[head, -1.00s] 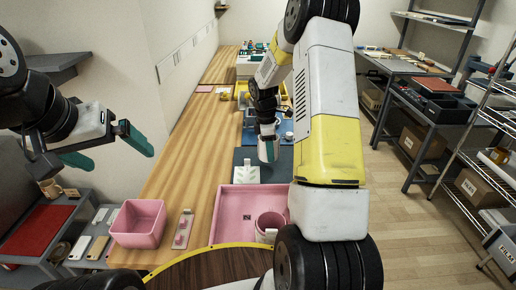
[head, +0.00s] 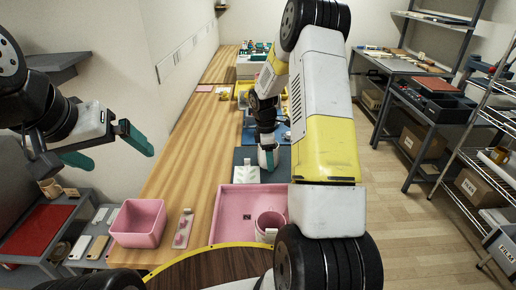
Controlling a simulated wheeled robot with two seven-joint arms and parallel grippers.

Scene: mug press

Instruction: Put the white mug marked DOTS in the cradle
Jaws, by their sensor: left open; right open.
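My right gripper (head: 267,157) points down over the dark mat (head: 282,166) in the middle of the bench, right of a white sheet with a leaf-like print. Its teal fingers are open. Something whitish shows at the fingers, but I cannot tell whether it is a mug or part of the gripper. No DOTS marking is readable. The cradle cannot be made out; my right arm covers much of that area. My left gripper (head: 108,147) is open and empty at the left, in the air above the side shelf.
A pink tray (head: 231,205) holds a pink mug (head: 268,224) with a white label. A pink bin (head: 138,224) and a small plate with pink pieces (head: 182,229) stand left of it. The white sheet (head: 245,174) lies beside the mat. Bare wood (head: 190,155) runs along the left.

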